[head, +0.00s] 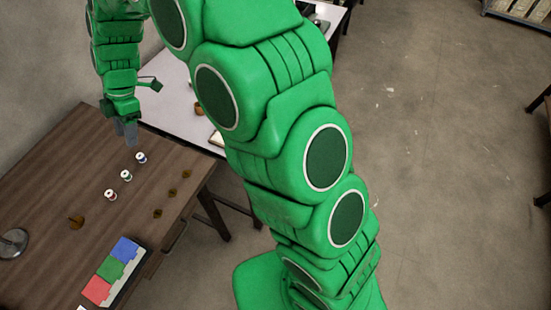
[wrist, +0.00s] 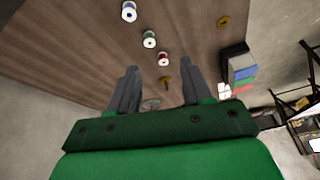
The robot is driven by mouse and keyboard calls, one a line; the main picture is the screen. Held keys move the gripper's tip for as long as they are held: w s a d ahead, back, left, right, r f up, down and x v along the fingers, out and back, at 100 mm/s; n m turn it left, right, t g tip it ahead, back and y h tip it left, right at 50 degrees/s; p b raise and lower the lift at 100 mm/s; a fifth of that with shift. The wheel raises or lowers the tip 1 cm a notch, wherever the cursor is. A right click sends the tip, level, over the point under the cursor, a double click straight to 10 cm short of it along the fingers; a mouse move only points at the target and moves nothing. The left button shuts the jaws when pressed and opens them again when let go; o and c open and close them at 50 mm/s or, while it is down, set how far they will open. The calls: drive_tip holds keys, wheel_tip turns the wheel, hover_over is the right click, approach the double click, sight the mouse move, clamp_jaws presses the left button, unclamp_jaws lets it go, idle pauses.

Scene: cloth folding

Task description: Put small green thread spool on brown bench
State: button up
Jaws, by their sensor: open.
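The small green thread spool (head: 126,175) stands on the brown wooden bench (head: 60,180), between a blue spool (head: 140,157) and a red spool (head: 110,194). It also shows in the wrist view (wrist: 149,39), beyond my fingertips. My gripper (head: 126,133) is above the far edge of the bench, beyond the row of spools. In the wrist view my gripper (wrist: 160,71) is open, with nothing held between its fingers. The spool is apart from my fingers.
Several small brown pieces (head: 158,213) lie right of the spools. Red, green and blue blocks (head: 110,272) are at the bench's near right edge. A round metal object (head: 13,243) is at the left. A white table (head: 170,100) stands behind the bench.

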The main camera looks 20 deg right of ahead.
drive_tip(key=s+d+r+m+h, duration=0.1)
drive_tip(key=s+d+r+m, duration=0.45)
drive_tip(key=d, duration=0.45)
drive_tip(key=s+d+r+m+h, duration=0.1)
drive_tip(key=s+d+r+m, duration=0.45)
drive_tip(key=d, duration=0.35)
drive_tip(key=s+d+m, duration=0.6)
drive_tip(key=s+d, duration=0.2)
drive_tip(key=s, duration=0.2)
drive_tip(key=s+d+r+m+h, duration=0.1)
drive_tip(key=s+d+m, duration=0.5)
drive_tip(key=s, duration=0.4)
drive_tip(key=shift+s+d+r+m+t+h, duration=0.2)
drive_tip(key=shift+s+d+m+t+h, duration=0.15)
drive_tip(key=shift+d, duration=0.5)
